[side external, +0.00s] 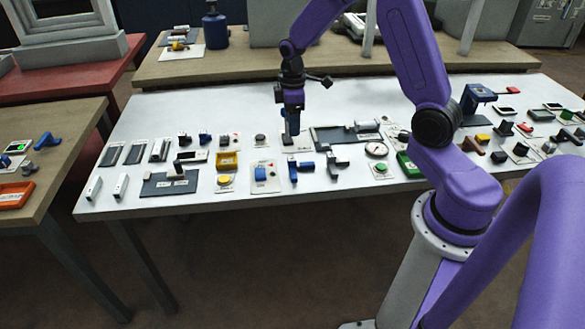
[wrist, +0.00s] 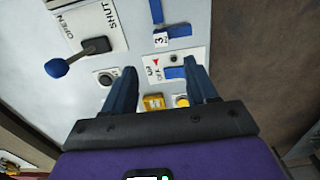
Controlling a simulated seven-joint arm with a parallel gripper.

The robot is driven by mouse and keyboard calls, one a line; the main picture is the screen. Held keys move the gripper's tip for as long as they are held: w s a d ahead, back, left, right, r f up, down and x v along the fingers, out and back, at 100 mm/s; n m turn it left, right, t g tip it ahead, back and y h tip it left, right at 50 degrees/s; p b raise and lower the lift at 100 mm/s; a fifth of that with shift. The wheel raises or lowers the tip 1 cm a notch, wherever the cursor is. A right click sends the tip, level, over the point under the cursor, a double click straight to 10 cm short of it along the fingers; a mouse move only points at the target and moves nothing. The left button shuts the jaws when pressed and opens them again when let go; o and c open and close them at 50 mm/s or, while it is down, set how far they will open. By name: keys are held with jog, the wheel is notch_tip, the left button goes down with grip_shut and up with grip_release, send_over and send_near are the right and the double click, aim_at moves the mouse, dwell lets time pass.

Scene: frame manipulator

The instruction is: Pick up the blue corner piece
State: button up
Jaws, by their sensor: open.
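The blue corner piece (side external: 294,172) is an L-shaped blue part lying on the white table near its front edge, left of a dark grey angled piece (side external: 338,161). In the wrist view a blue L-shaped part (wrist: 178,30), probably the same piece, lies beyond the fingertips next to a label marked 3. My gripper (side external: 289,139) is above the table, behind the blue corner piece in the side view. In the wrist view my gripper (wrist: 158,68) has its two blue fingers spread apart, with nothing held between them.
A lever with a blue knob (wrist: 57,68) stands on an OPEN/SHUT plate left of my fingers. A labelled plate with a blue block (wrist: 175,72) and a yellow button (wrist: 181,101) lie near them. A yellow tray (side external: 227,160) and a round gauge (side external: 376,150) are on the crowded table.

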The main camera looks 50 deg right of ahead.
aim_at(292, 158)
notch_tip(292, 158, down, 12)
jog(key=shift+a+r, duration=0.15)
dwell(0.5)
grip_shut()
